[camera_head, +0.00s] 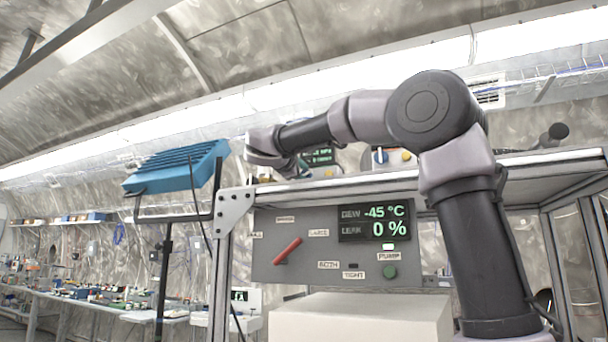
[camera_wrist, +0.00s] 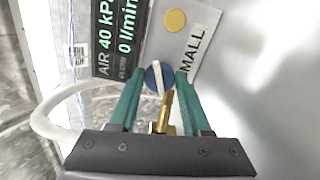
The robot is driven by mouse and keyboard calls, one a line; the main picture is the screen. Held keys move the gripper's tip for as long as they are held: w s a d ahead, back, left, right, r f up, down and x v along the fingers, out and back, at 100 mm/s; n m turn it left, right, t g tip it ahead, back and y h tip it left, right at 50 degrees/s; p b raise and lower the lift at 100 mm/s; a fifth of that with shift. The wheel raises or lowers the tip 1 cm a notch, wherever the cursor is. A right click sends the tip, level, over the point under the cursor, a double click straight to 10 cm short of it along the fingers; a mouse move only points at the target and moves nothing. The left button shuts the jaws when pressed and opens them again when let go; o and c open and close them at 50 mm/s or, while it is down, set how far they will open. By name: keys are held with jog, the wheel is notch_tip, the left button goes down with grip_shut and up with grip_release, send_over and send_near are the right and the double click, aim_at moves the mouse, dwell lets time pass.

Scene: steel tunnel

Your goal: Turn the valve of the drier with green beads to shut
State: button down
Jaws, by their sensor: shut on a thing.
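In the wrist view, the teal fingers of my gripper (camera_wrist: 160,84) are shut on a round blue knob (camera_wrist: 153,76) with a white bar across its face. The bar stands nearly upright in the picture, slightly tilted. A brass fitting (camera_wrist: 166,112) shows just below the knob, between the fingers. A plate above carries the label "SMALL" (camera_wrist: 193,50) and a yellow disc (camera_wrist: 175,20). In the head view, my arm reaches left over the shelf, with its wrist end (camera_head: 268,146) at the shelf's left part. I see no green beads, so I cannot tell which drier this knob belongs to.
A display (camera_wrist: 116,40) by the knob reads air 40 kPa and 0 l/min. A pale hose (camera_wrist: 45,118) curves at left. Below the shelf (camera_head: 520,166), a grey panel (camera_head: 266,262) has a red lever (camera_head: 287,251) and a -45 °C, 0 % display (camera_head: 374,221). A blue ribbed unit (camera_head: 177,167) stands left.

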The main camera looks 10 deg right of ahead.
jog(key=m, duration=0.7)
jog(key=shift+f, duration=0.2)
dwell(0.4)
jog(key=shift+c, duration=1.8)
grip_release()
jog(key=v, duration=1.1)
